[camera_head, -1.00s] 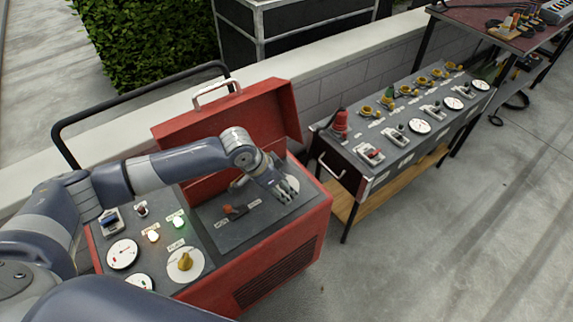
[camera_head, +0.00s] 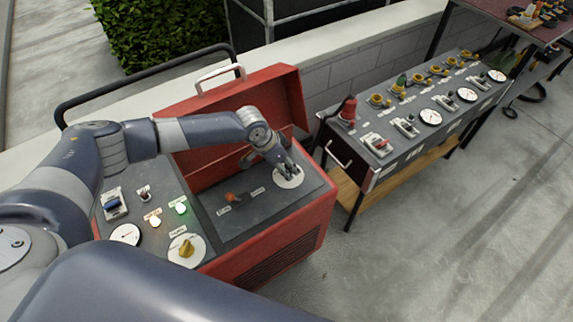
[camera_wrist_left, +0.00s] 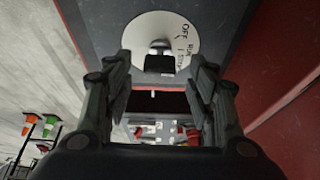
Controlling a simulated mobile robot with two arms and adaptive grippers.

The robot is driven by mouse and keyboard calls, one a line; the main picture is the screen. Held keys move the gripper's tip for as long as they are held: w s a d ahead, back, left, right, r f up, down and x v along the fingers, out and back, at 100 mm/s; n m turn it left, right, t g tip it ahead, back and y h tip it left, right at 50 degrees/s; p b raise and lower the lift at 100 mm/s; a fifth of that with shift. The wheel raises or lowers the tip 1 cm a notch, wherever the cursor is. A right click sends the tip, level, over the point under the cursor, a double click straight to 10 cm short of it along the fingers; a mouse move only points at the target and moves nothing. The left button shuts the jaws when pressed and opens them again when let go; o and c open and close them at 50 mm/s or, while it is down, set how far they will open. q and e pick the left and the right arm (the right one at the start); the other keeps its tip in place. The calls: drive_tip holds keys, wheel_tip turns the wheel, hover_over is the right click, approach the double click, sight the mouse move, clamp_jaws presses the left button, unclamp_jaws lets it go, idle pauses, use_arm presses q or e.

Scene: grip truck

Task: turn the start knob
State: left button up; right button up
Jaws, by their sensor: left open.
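The start knob (camera_wrist_left: 158,60) is a dark knob in the middle of a white round dial (camera_wrist_left: 182,28) marked OFF, RUN and START, seen in the left wrist view. In the head view this dial (camera_head: 290,183) lies at the right end of the red machine's dark panel; the knob there is hidden by my gripper. My left gripper (camera_head: 286,170) is over the dial, pointing down at it. In the left wrist view my left gripper (camera_wrist_left: 159,60) is open, one finger on each side of the knob, with gaps showing. My right gripper is not in view.
The red machine (camera_head: 270,255) has an open lid (camera_head: 245,105) behind my arm. A long control bench (camera_head: 395,165) stands to the right.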

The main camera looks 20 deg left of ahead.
use_arm(q)
drive_tip(key=shift+x, duration=0.8)
drive_tip(key=c, duration=1)
drive_tip(key=shift+s+d+r+n+p, duration=0.1)
drive_tip(key=shift+s+r+n+p, duration=0.15)
drive_tip(key=shift+p, duration=0.55)
drive_tip(key=shift+c, duration=0.2)
drive_tip(key=n+y+p, duration=0.1)
drive_tip(key=n+p, duration=0.3)
drive_tip(key=p, duration=0.1)
drive_tip(key=shift+d+t, duration=0.1)
drive_tip(key=shift+t, duration=0.3)
drive_tip(key=shift+f+n+y+p, duration=0.1)
drive_tip(key=shift+n+y+p, duration=0.5)
drive_tip(key=shift+n+p, duration=0.35)
drive_tip(key=shift+f+n+y+p, duration=0.15)
drive_tip(key=shift+n+y+p, duration=0.35)
drive_tip(key=shift+n, duration=0.7)
drive_tip(key=shift+c, duration=0.2)
